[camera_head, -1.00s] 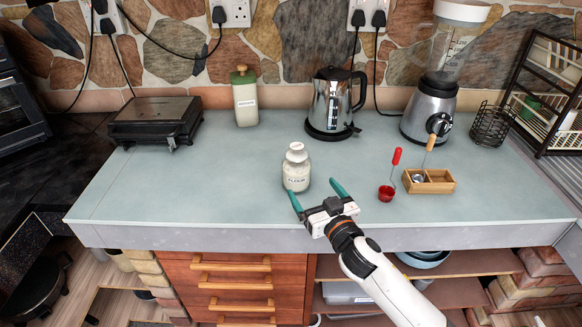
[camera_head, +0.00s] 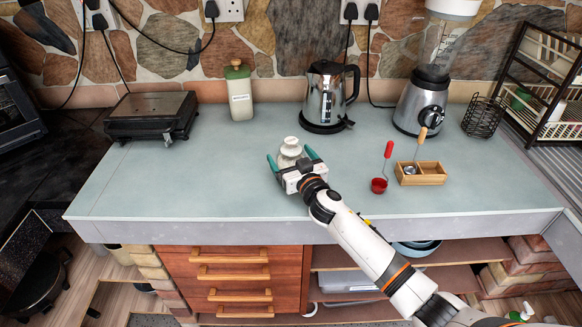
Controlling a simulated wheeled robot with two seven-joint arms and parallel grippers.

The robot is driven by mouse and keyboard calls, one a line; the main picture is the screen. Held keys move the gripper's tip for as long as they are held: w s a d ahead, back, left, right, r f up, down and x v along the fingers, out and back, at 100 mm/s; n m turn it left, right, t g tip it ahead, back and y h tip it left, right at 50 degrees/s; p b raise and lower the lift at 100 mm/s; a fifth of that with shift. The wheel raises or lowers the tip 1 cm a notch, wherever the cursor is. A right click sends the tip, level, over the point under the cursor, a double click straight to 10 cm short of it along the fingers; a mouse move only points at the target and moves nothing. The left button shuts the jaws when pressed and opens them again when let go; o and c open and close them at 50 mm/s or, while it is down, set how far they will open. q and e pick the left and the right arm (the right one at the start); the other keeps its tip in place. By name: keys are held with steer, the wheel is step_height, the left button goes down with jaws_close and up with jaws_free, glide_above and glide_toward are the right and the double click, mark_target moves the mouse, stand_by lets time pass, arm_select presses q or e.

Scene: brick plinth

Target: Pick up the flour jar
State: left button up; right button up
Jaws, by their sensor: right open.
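The flour jar (camera_head: 289,150) is a small glass jar with a whitish lid, upright on the grey-green worktop (camera_head: 200,185). My right gripper (camera_head: 289,158) is at its near side, open, with one teal finger to the left of the jar and the other to the right. The gripper body hides the lower part of the jar and its label. I cannot tell whether the fingers touch the glass. My left gripper is not in view.
A green-lidded canister (camera_head: 240,90), a kettle (camera_head: 328,95) and a blender (camera_head: 422,100) stand along the back wall. A red measuring cup (camera_head: 379,185) and a wooden tray (camera_head: 421,178) lie right of my arm.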

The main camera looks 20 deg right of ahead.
steer(key=shift+w, duration=0.2)
steer(key=shift+s, duration=0.1)
steer(key=shift+c, duration=1.1)
steer(key=c, duration=1.2)
steer(key=shift+r, duration=0.2)
